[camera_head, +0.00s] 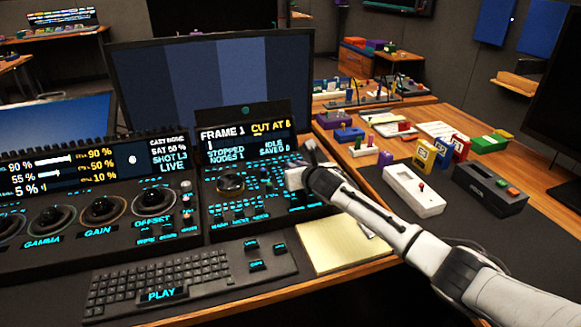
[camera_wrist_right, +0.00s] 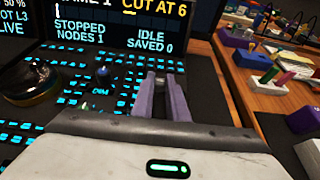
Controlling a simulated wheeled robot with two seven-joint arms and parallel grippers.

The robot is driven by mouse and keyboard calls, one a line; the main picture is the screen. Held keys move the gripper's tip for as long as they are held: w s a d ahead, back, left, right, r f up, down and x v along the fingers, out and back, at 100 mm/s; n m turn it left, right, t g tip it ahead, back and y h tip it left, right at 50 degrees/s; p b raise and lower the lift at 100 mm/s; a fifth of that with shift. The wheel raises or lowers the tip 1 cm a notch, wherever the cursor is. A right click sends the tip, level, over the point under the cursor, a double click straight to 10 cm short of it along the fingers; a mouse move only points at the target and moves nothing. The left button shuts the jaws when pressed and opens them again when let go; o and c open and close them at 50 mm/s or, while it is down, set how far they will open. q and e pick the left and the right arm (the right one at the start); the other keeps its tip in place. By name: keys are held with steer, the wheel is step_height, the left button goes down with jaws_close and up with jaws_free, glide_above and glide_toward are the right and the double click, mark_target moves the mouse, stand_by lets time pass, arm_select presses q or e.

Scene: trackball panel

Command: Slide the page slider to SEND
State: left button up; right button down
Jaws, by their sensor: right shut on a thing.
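The trackball panel (camera_head: 225,217) stands at the centre of the desk in the head view, its screen (camera_head: 245,138) reading STOPPED, NODES 1, IDLE, SAVED 0. My right gripper (camera_head: 291,178) is at the panel's right side, below the screen. In the right wrist view its two grey-purple fingers (camera_wrist_right: 160,84) are close together on a small dark part at the panel. This seems to be the page slider's knob; the fingers mostly hide it, and I cannot read a SEND label. My left gripper is out of view.
The trackball (camera_head: 231,183) and a small blue knob (camera_wrist_right: 103,73) lie left of my right gripper. A keyboard (camera_head: 185,273) and a yellow notepad (camera_head: 345,243) lie in front. A white box (camera_head: 412,190) and a black box (camera_head: 480,191) stand to the right.

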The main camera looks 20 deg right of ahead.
steer(key=c, duration=1.7)
jaws_free()
steer(key=shift+w, duration=0.15)
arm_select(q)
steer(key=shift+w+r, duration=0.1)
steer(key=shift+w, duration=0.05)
arm_select(e)
steer(key=shift+s+r, duration=0.1)
steer(key=shift+s, duration=0.25)
steer(key=p+v, duration=0.2)
steer(key=v, duration=0.6)
steer(key=shift+s+r, duration=0.1)
steer(key=shift+s, duration=0.15)
steer(key=shift+s+a+r, duration=0.1)
steer(key=shift+s+r, duration=0.1)
steer(key=shift+s, duration=0.25)
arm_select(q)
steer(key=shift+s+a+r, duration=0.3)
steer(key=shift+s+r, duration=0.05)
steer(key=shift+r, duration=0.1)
arm_select(e)
steer(key=shift+s, duration=0.1)
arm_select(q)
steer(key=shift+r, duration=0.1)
